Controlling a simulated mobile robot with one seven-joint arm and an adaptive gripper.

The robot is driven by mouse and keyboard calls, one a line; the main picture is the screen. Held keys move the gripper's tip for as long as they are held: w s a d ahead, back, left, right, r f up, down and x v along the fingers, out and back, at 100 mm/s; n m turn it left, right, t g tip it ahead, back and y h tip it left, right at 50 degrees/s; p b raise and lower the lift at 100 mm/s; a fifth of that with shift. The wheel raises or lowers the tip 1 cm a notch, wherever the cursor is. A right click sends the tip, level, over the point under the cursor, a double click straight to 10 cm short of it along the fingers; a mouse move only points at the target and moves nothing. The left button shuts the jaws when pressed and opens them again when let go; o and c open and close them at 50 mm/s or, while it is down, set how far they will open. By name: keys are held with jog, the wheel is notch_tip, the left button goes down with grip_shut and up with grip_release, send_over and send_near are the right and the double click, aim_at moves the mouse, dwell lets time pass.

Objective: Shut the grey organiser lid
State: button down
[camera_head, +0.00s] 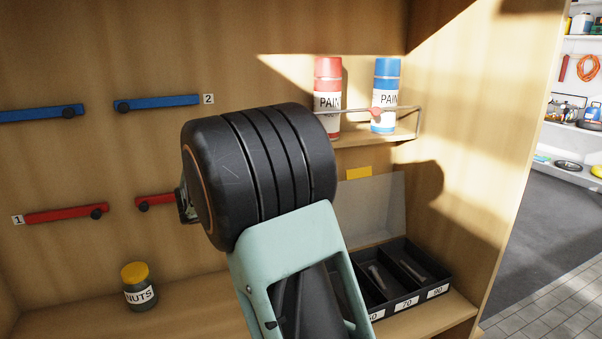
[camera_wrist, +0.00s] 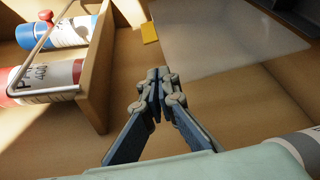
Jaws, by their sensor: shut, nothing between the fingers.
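The grey organiser (camera_head: 408,303) sits at the right end of the bench, its dark compartments uncovered and a few bolts inside. Its pale grey, see-through lid (camera_head: 372,210) stands up at the back, near the rear wall; my arm covers the left part of both. In the wrist view, the lid (camera_wrist: 222,32) is beyond my gripper to the upper right, and a dark corner of the organiser (camera_wrist: 283,12) shows at top right. My gripper (camera_wrist: 157,76) is shut and empty, apart from the lid in the picture. In the head view my arm hides the fingers.
A small shelf (camera_head: 350,140) with a wire rail holds a red paint can (camera_head: 327,80) and a blue paint can (camera_head: 386,85) above the lid. A nuts jar (camera_head: 138,286) stands on the bench at left.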

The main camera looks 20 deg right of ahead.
jog(key=shift+w+d+r+h, duration=0.15)
jog(key=shift+d+r+h, duration=0.25)
jog(key=shift+d+h, duration=0.3)
jog(key=p+x, duration=0.2)
jog(key=x, duration=0.7)
jog(key=shift+d+f, duration=0.25)
jog(key=shift+d, duration=0.05)
jog(key=shift+b, duration=0.55)
